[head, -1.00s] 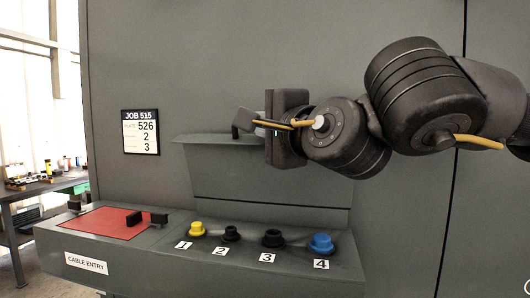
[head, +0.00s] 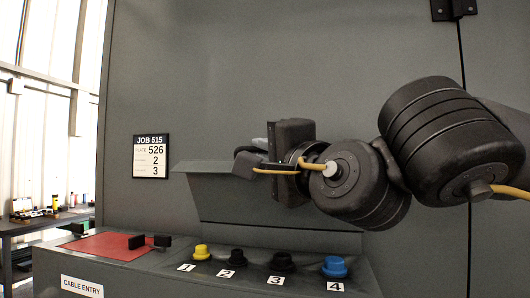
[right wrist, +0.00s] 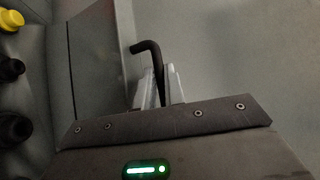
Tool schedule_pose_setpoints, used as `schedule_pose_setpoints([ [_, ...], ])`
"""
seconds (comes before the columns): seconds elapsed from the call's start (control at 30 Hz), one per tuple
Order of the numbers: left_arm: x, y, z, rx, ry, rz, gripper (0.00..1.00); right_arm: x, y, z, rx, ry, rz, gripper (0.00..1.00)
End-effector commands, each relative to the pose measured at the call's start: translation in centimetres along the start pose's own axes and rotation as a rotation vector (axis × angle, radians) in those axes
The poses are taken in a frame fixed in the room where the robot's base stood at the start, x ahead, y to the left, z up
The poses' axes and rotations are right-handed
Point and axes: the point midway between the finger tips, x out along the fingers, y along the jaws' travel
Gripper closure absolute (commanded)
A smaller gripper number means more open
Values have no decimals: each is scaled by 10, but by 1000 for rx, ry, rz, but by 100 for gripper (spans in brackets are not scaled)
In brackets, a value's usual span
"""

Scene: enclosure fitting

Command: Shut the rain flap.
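The rain flap appears to be the grey panel (head: 240,205) with a lip along its top edge, standing up behind the row of connectors. It also shows at the left of the right wrist view (right wrist: 97,55). My right gripper (head: 264,143) is at the flap's upper part, its body in front of the flap's middle. In the right wrist view its silver fingers (right wrist: 160,88) are close together around a dark bent rod (right wrist: 150,52) whose hooked end points toward the flap. Whether the rod touches the flap I cannot tell. My left gripper is out of view.
A sloping grey ledge carries yellow (head: 201,252), black and blue (head: 334,266) connectors numbered 1 to 4. A red panel (head: 100,246) with black blocks lies at its left. A job card (head: 152,156) is on the cabinet wall (head: 250,60). A workbench (head: 40,222) stands far left.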

Motion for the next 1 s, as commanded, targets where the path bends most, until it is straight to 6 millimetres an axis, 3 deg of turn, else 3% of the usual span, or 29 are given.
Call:
schedule_pose_setpoints([
  [0.37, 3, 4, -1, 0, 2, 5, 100, -4, 0, 0, 0, 0, -2, 80],
  [0.57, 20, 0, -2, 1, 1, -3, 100, -34, 2, 1, -3, 0, -8, 80],
  [0.67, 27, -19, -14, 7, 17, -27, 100, -59, 2, 0, -4, 2, -10, 80],
  [0.8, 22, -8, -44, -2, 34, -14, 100, -78, -1, -2, -3, 5, -11, 80],
  [1.0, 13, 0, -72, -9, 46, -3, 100, -100, -3, -3, -1, 7, -13, 80],
])
